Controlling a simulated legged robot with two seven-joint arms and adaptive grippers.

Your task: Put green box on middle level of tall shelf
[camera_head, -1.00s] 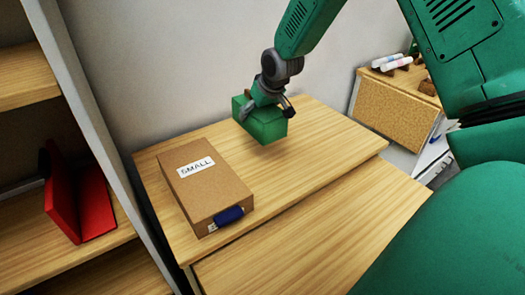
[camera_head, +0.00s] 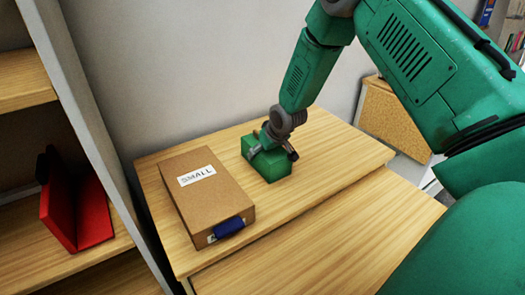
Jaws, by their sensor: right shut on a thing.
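The green box (camera_head: 272,166) is on or just above the wooden table, to the right of the cardboard box; I cannot tell if it touches the wood. My right gripper (camera_head: 270,148) is shut on its top, with the arm reaching down from the upper right. The tall shelf (camera_head: 70,120) stands at the left edge, with only part of its wooden levels and its grey side panel in view. My left gripper is not in view.
A cardboard box labelled SMALL (camera_head: 205,190) lies on the table (camera_head: 330,150), with a blue item (camera_head: 229,227) at its front edge. A red object (camera_head: 75,212) stands on a shelf level. A cork-like panel (camera_head: 385,112) is behind at right. The table's right part is clear.

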